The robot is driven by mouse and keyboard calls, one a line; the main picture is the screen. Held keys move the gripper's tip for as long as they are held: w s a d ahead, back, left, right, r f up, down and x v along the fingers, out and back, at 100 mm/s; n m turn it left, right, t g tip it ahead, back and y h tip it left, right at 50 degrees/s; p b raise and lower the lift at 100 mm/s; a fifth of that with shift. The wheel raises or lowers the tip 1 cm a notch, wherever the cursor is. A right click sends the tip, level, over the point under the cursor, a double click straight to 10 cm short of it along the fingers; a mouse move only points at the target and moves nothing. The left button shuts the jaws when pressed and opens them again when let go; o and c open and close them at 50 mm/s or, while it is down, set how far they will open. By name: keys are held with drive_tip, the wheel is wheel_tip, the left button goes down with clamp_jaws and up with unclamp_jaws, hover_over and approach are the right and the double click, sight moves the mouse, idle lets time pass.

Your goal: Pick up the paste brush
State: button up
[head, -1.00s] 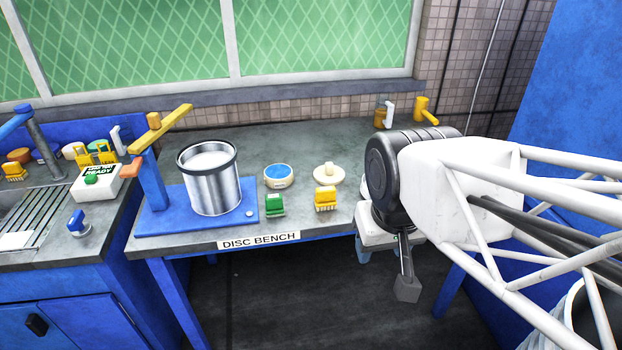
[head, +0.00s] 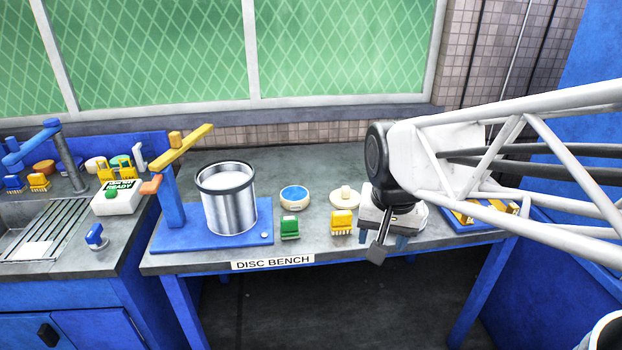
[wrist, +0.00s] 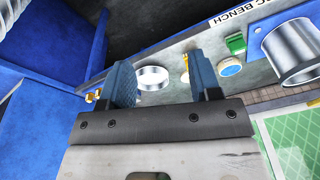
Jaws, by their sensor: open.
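No brush is labelled, so I cannot tell which is the paste brush. A green-handled brush (head: 290,228) and a yellow-handled brush (head: 341,222) stand near the bench's front edge, right of the metal pail (head: 230,205). The yellow brush shows in the wrist view (wrist: 185,66), partly hidden by a finger; the green one is also there (wrist: 236,42). My gripper (head: 386,240) is just right of the yellow brush and above the bench. In the wrist view its blue fingers (wrist: 160,78) are apart and empty, with a pale ring-shaped thing (wrist: 153,78) beyond them.
A blue-topped disc (head: 294,197) and a cream knobbed disc (head: 344,199) lie behind the brushes. A blue tray with yellow items (head: 468,226) is partly hidden by my arm. The pail stands on a blue base with a yellow-topped post (head: 183,145). A sink is at left.

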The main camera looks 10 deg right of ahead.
drive_tip(key=w+f+m, duration=0.2)
drive_tip(key=w+m, duration=0.2)
drive_tip(key=w, duration=0.6)
drive_tip(key=m+g, duration=0.2)
drive_tip(key=m, duration=0.8)
hover_over(342, 212)
drive_tip(key=s, duration=0.1)
wheel_tip(342, 212, down, 14)
drive_tip(key=shift+r, duration=0.1)
drive_tip(key=shift+w+f, duration=0.25)
drive_tip(key=shift+f, duration=0.1)
drive_tip(key=shift+f, duration=1.25)
drive_tip(key=shift+f, duration=0.1)
drive_tip(key=shift+w+f, duration=0.15)
drive_tip(key=shift+f, duration=2.4)
